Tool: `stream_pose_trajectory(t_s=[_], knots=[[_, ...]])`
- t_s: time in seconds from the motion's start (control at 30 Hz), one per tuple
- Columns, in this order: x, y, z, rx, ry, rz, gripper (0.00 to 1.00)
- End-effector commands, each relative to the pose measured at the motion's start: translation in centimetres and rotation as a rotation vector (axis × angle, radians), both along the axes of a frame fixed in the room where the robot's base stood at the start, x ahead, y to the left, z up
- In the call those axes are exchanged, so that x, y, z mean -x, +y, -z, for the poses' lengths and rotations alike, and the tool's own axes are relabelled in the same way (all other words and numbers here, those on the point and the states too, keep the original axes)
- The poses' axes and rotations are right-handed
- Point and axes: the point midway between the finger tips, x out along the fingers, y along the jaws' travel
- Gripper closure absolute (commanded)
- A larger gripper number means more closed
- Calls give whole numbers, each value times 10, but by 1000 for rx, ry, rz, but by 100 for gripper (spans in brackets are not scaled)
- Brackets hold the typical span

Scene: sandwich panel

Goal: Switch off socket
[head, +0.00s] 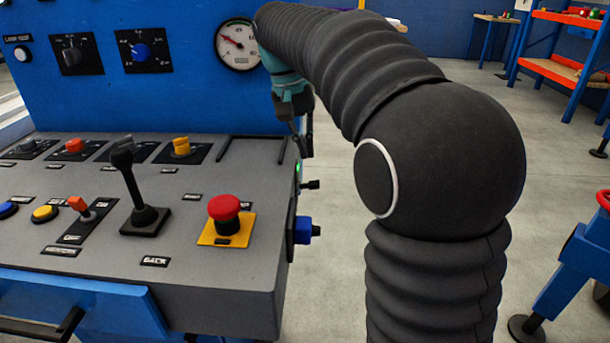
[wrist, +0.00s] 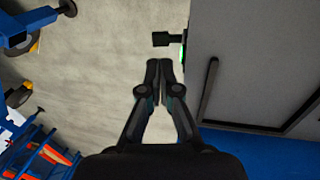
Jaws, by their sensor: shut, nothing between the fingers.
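On the right side of the grey control panel, a small black knob or switch (head: 311,185) sticks out, with a green light (head: 298,167) lit just above it. Below it is a blue socket-like fitting (head: 303,231) on the same side. In the wrist view the black knob (wrist: 162,39) and the green light (wrist: 183,52) show just ahead of my fingertips. My gripper (wrist: 159,70) is shut and empty, beside the panel's side face and apart from the knob. In the head view my gripper (head: 301,140) is partly hidden behind the panel edge and my arm.
The grey console (head: 180,270) carries a red emergency button (head: 224,208), a black joystick (head: 135,185) and several coloured buttons. The upright blue panel (head: 190,100) holds a gauge (head: 238,44). Open floor (head: 560,150) lies to the right, with a blue stand (head: 565,270) farther right.

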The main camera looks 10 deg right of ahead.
Motion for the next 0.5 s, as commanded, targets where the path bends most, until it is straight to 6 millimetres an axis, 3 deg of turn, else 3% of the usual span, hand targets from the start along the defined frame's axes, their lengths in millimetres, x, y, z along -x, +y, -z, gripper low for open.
stream_pose_trajectory(t_s=[0.2, 0.5], knots=[[3, -7, 37, 0, 2, 0, 100], [4, -11, 59, 0, 0, -1, 100]])
